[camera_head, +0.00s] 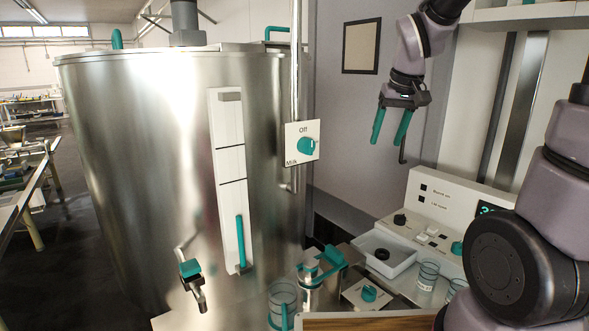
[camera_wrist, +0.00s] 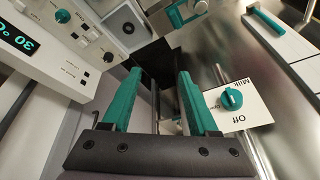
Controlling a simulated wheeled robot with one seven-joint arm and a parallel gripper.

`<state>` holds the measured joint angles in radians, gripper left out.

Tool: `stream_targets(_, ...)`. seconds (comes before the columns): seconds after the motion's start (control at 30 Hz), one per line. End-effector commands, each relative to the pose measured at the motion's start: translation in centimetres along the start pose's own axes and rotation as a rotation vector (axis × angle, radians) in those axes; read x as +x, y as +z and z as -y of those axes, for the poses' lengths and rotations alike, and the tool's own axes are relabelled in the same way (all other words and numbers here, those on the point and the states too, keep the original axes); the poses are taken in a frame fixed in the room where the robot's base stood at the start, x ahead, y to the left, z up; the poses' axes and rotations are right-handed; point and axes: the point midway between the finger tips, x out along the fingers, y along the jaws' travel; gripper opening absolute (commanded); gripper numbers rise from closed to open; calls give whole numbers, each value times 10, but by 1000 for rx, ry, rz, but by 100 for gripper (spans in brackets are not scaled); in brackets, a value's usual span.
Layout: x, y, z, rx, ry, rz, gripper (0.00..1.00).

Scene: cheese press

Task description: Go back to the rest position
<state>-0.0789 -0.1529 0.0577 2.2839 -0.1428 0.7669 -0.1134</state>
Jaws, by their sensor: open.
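My gripper (camera_head: 391,127) is raised in the air at the upper right of the head view, right of the milk knob. Its two teal fingers point down and stand apart, with nothing between them. In the wrist view my gripper (camera_wrist: 158,95) also shows open and empty. The teal milk knob (camera_head: 306,146) is on a white plate marked "Off" and "Milk", beside the large steel vat (camera_head: 150,150). The knob also shows in the wrist view (camera_wrist: 232,99), to the right of the fingers, apart from them.
A white control panel (camera_head: 445,205) with knobs and a display stands below my gripper. A white tray (camera_head: 386,254), clear cups (camera_head: 427,275) and a steel device with teal handles (camera_head: 322,268) stand in front of it. A vertical pipe (camera_head: 295,80) rises beside the vat.

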Motion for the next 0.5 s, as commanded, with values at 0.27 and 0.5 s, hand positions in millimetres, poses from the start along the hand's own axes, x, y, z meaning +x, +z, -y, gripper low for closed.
stream_targets(0.27, -91, 60, -14, 233, -71, -157, 60)
stream_targets(0.5, -124, 101, -16, 355, -136, -236, 60)
